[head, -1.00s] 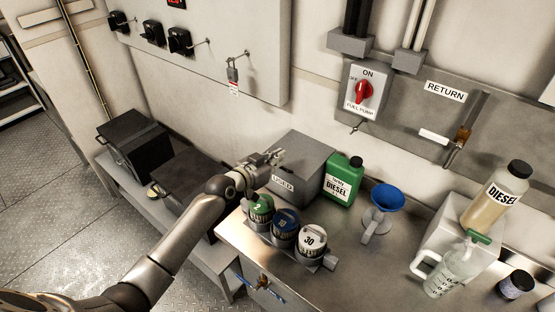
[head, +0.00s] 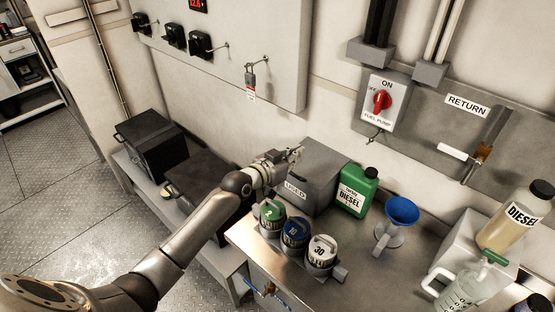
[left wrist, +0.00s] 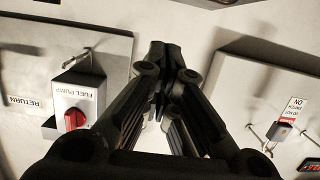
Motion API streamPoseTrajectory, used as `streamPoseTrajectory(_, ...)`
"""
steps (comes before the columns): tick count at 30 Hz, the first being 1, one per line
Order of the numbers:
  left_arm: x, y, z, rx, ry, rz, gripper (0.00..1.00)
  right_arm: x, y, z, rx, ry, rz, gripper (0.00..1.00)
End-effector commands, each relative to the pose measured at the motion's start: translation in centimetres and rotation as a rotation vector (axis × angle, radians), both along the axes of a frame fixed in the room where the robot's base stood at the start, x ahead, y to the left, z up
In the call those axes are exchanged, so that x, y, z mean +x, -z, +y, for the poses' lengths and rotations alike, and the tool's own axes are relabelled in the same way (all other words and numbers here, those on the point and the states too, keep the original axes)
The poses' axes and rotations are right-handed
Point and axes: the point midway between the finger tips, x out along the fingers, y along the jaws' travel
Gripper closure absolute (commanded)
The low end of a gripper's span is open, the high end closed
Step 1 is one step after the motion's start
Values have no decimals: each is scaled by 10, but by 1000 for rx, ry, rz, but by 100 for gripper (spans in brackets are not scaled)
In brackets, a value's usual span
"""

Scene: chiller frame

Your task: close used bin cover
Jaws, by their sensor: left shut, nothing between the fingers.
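The grey used bin (head: 318,196), with a "USED" label on its front, stands on the steel bench against the wall. Its grey cover (head: 322,160) looks flat on top of it in the head view. My left gripper (head: 297,151) is shut and empty, at the cover's far left edge. I cannot tell whether it touches the cover. The left wrist view shows the shut fingers (left wrist: 165,55) pointing towards the wall, with no bin in sight. The right gripper is in neither view.
Three filter canisters (head: 296,232) stand in front of the bin. A green diesel jug (head: 356,192) and a blue funnel (head: 402,211) stand to its right. A black box (head: 152,146) sits on the lower shelf at left. The wall panel with the red fuel pump switch (head: 382,101) is behind.

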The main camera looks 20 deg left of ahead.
Motion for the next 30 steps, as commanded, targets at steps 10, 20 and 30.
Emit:
streamPoseTrajectory(10, -58, -9, 22, 4, 0, 1, 100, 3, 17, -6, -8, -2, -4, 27)
streamPoseTrajectory(20, -86, -20, 32, 2, -2, -1, 100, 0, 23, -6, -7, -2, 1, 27)
streamPoseTrajectory(30, -120, 14, 11, 36, 19, 115, 100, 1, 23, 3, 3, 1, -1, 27)
